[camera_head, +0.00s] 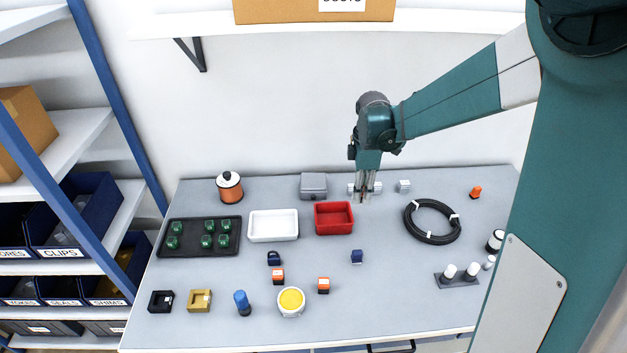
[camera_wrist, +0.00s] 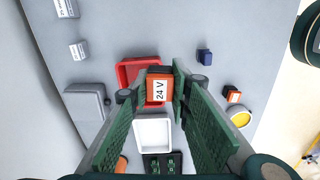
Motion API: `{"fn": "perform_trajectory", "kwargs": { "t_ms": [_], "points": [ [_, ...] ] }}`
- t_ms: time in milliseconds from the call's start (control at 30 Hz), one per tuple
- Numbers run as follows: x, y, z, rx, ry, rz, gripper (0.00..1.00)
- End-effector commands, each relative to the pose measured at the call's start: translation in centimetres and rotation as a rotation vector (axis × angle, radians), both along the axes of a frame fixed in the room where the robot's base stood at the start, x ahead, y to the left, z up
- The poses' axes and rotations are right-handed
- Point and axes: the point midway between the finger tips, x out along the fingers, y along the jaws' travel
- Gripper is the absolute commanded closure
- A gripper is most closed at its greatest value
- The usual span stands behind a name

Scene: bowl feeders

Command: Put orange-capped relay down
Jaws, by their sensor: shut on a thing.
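My gripper (camera_head: 364,197) is shut on an orange-capped relay (camera_wrist: 158,88), whose face reads "24 V" in the wrist view. The green fingers (camera_wrist: 152,98) sit on either side of it. In the head view my gripper is above the back of the table, right of the red tray (camera_head: 346,229), and the held relay cannot be made out there. Two other orange-capped blocks stand on the table, one left (camera_head: 278,276) and one right (camera_head: 323,286) of the yellow-topped tub.
A white tray (camera_head: 273,238) and a black tray (camera_head: 160,249) with green parts are left of the red tray. A grey box (camera_head: 313,186) stands behind. A black cable coil (camera_head: 432,239) lies right. The table (camera_head: 395,295) is clear at front right of the middle.

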Motion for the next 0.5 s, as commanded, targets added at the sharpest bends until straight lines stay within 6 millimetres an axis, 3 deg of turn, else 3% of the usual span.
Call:
{"fn": "perform_trajectory", "kwargs": {
  "t_ms": [500],
  "points": [
    [10.6,4.8,0.3,0.000,0.000,0.042,0.92]
  ]
}}
